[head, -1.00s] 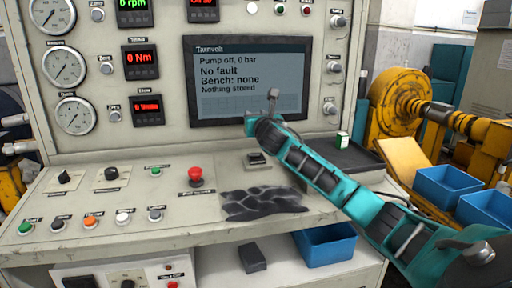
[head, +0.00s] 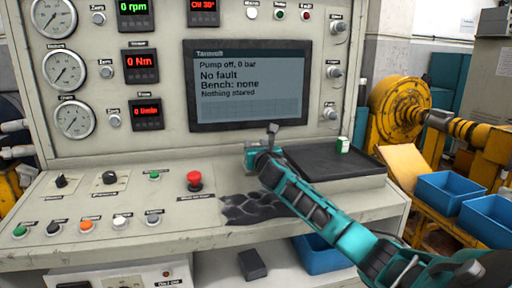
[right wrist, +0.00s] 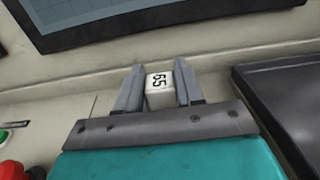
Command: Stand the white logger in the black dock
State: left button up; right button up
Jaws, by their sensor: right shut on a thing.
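The white logger (right wrist: 158,88), a small white block marked "65" on the face I see, is between the two grey fingers of my right gripper (right wrist: 160,90) in the right wrist view. The gripper is shut on it. In the head view the right gripper (head: 252,150) is low over the bench top, below the screen, and the logger is hidden by it. The small black dock is not visible now; the gripper and arm cover the spot where a small dark fixture showed earlier. I cannot tell whether the logger touches it. My left gripper is not in view.
A wide black slab (head: 325,168) lies right of the gripper, with a small white-and-green item (head: 343,145) on it. A red button (head: 194,180) stands to the left. The screen (head: 250,85) rises behind.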

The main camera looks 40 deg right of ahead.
jog(key=shift+f, duration=0.35)
jog(key=o, duration=1.1)
jog(key=shift+o, duration=0.2)
jog(key=shift+r, duration=0.1)
jog(key=shift+r, duration=0.25)
jog(key=shift+s+r, duration=0.1)
jog(key=shift+s, duration=0.05)
jog(key=v, duration=1.1)
jog(key=shift+p, duration=0.3)
jog(key=shift+s+a+r, duration=0.1)
jog(key=shift+s+a, duration=0.1)
jog(key=shift+s, duration=0.15)
